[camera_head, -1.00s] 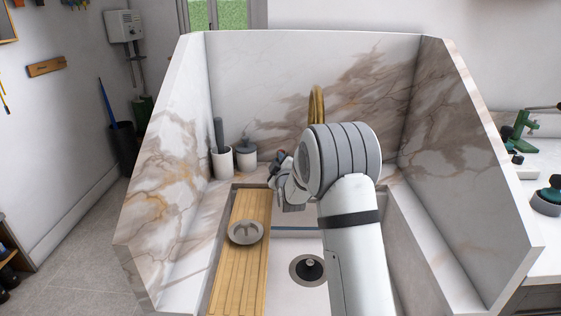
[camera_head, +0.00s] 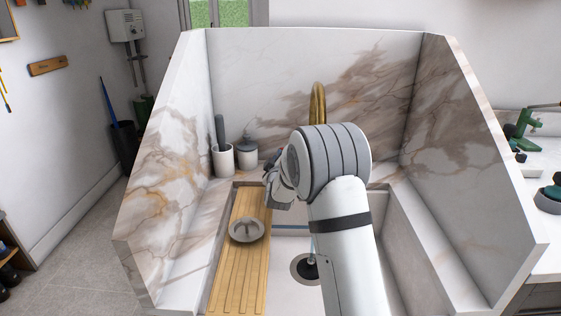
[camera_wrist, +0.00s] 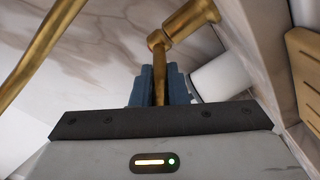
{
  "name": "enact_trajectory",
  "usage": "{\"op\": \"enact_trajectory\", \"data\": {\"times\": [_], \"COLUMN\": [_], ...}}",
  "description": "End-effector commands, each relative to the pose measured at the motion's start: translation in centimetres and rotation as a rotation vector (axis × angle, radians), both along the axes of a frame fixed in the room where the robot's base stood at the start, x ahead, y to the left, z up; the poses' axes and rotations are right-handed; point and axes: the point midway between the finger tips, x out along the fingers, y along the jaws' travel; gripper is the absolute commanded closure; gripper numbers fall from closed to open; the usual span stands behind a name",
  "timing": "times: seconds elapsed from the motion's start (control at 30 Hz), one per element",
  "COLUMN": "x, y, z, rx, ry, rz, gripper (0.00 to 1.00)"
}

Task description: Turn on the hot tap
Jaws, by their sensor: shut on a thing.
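In the wrist view, a brass tap handle has a thick barrel (camera_wrist: 190,18) and a thin lever (camera_wrist: 158,60). My gripper (camera_wrist: 160,88) is shut on the lever, with a blue-grey finger on each side of it. In the head view my gripper (camera_head: 274,188) is at the back left of the sink, partly hidden by my wrist, and the handle is hidden there. The brass spout (camera_head: 318,100) rises behind my arm and also shows in the wrist view (camera_wrist: 25,55). No hot marking shows. A thin pale streak, seemingly water, shows above the drain (camera_head: 303,272).
A wooden draining board (camera_head: 235,285) with a round grey dish (camera_head: 246,230) covers the sink's left side. A white brush holder (camera_head: 223,161) and a lidded jar (camera_head: 246,156) stand at the back left. Marble walls (camera_head: 165,190) enclose the back and sides.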

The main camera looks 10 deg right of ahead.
Motion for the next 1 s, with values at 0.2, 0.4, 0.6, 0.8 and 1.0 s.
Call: {"op": "enact_trajectory", "data": {"times": [0.2, 0.4, 0.6, 0.8, 1.0], "x": [0.5, 1.1, 1.6, 2.0, 2.2], "y": [1.2, 1.9, 2.4, 2.7, 2.8], "z": [0.2, 0.3, 0.3, 0.1, 0.0], "rx": [0.000, -0.001, -0.001, -0.001, -0.001], "ry": [0.002, 0.004, 0.003, 0.002, 0.002], "rz": [-0.149, -0.293, -0.423, -0.505, -0.540], "gripper": [1.00, 1.00, 1.00, 1.00, 1.00]}}
